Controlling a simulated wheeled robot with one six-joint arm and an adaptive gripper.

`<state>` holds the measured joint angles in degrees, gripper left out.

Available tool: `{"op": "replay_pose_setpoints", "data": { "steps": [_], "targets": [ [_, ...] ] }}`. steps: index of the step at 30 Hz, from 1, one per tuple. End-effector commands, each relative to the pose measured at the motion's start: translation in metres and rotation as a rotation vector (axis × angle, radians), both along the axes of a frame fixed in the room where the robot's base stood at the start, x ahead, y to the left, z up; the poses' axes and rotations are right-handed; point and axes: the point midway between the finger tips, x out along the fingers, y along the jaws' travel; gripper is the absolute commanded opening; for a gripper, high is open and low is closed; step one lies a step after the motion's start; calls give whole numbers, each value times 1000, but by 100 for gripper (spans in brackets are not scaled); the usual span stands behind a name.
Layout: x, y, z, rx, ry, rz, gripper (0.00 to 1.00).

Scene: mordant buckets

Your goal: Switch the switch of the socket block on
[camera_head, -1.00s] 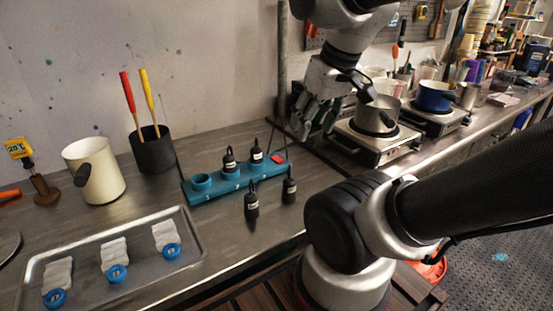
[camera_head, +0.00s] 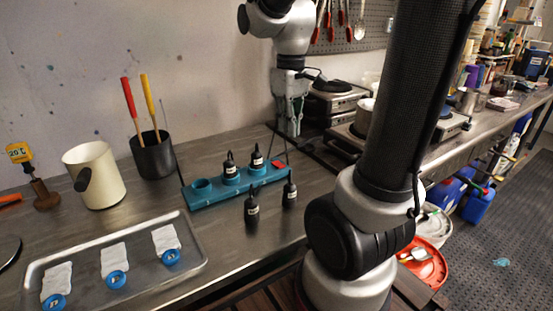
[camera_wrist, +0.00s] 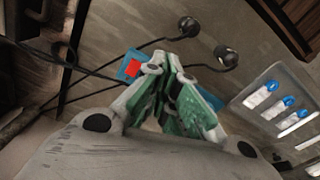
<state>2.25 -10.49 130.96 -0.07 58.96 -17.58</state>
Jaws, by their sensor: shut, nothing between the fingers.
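The teal socket block (camera_head: 225,185) stands on the steel bench, with numbered sockets. My gripper (camera_head: 291,132) points down behind and slightly right of that end in the head view. In the wrist view the block (camera_wrist: 123,68) and red switch (camera_wrist: 133,68) show just left of my shut, empty gripper (camera_wrist: 168,66), whose fingers hide much of the block. I cannot tell the gripper's height above the switch, or the switch's position.
A metal tray (camera_head: 192,228) with white cloths and blue rings is at front left. A cream jug (camera_head: 103,178) and dark tool pot (camera_head: 154,158) stand behind it. Hot plates (camera_head: 335,105) are to the right.

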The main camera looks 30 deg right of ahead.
Motion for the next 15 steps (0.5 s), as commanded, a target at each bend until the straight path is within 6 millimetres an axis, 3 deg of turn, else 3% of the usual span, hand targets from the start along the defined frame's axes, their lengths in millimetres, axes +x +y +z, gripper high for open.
{"op": "replay_pose_setpoints", "data": {
  "steps": [3, 7, 11, 15],
  "targets": [
    [39, -4, -13, 9, 77, 255, 0],
    [73, -8, -18, 35, 121, 599, 0],
    [91, -9, -7, 47, 113, 902, 0],
    [93, -10, 1, 59, 110, 1138, 0]
  ]
}}
